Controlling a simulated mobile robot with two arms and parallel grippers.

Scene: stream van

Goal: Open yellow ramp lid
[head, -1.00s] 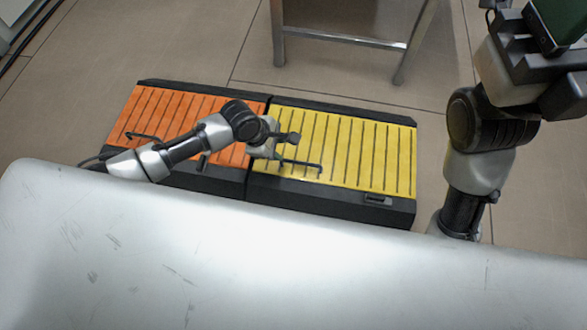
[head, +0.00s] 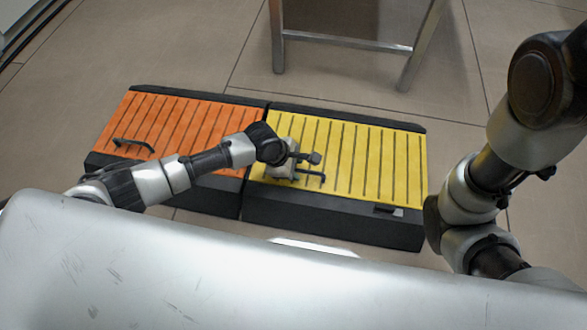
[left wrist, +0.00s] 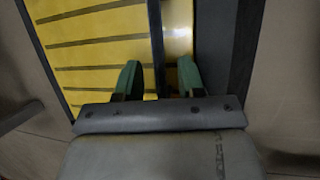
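The yellow ramp lid (head: 375,165) has dark slots and lies flat on its black base in the head view. Its black bar handle (head: 316,176) is near the front left part of the lid, partly hidden by my left gripper (head: 306,166). In the left wrist view, the handle (left wrist: 156,45) runs between the two green fingertips of the left gripper (left wrist: 158,78). The fingers are apart, one on each side of the bar, with gaps visible. The yellow lid (left wrist: 100,45) fills the upper left there. My right gripper is outside the frames.
An orange ramp (head: 170,120) with its own black handle (head: 134,146) stands just left of the yellow one. A metal-legged table or stand (head: 345,41) is behind them. A pale curved surface (head: 250,290) fills the front. Tiled floor is clear to the back left.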

